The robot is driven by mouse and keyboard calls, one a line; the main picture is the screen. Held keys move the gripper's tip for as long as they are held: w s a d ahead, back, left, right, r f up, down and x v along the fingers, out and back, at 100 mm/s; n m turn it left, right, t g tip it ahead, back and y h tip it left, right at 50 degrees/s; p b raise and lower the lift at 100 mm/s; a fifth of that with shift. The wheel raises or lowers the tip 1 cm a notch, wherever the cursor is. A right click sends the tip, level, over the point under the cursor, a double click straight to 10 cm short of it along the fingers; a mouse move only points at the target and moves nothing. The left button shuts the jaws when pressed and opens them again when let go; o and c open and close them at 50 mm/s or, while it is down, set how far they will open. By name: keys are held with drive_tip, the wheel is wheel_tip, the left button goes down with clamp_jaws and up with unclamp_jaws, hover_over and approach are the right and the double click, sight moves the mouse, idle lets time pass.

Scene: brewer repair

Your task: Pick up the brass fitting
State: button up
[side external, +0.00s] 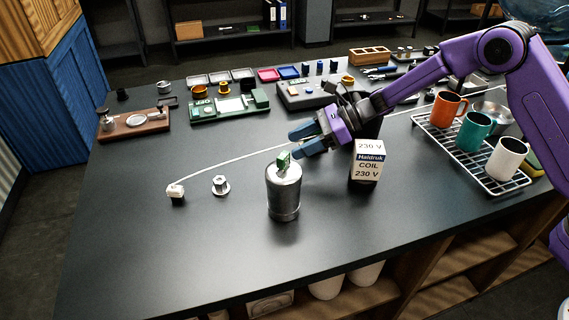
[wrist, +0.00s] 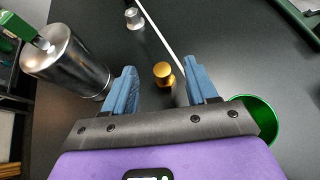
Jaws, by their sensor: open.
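The brass fitting (wrist: 163,72) is a small gold-coloured piece on the dark bench top. In the wrist view it shows between and slightly beyond my two blue fingers, apart from both. I cannot make it out in the side view, where my gripper may hide it. My gripper (side external: 296,143) is open and empty, above the bench behind the steel cylinder. Its spread fingers also show in the wrist view (wrist: 164,85).
A steel cylinder (side external: 284,192) with a green top stands close by. A boxed coil (side external: 368,160) is to its right, and a silver fitting (side external: 220,185) to its left. A white cord (side external: 235,158) crosses the bench. A mug rack (side external: 440,135) stands right. The left front is clear.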

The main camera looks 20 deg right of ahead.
drive_tip(key=f, duration=0.1)
drive_tip(key=a+f, duration=0.1)
drive_tip(key=f, duration=0.1)
drive_tip(key=shift+w+a+f, duration=0.15)
drive_tip(key=shift+a, duration=0.15)
drive_tip(key=shift+w+a+f, duration=0.1)
drive_tip(key=shift+a+f, duration=0.15)
drive_tip(key=shift+a, duration=0.25)
drive_tip(key=shift+c, duration=0.3)
clamp_jaws()
drive_tip(key=shift+r, duration=0.1)
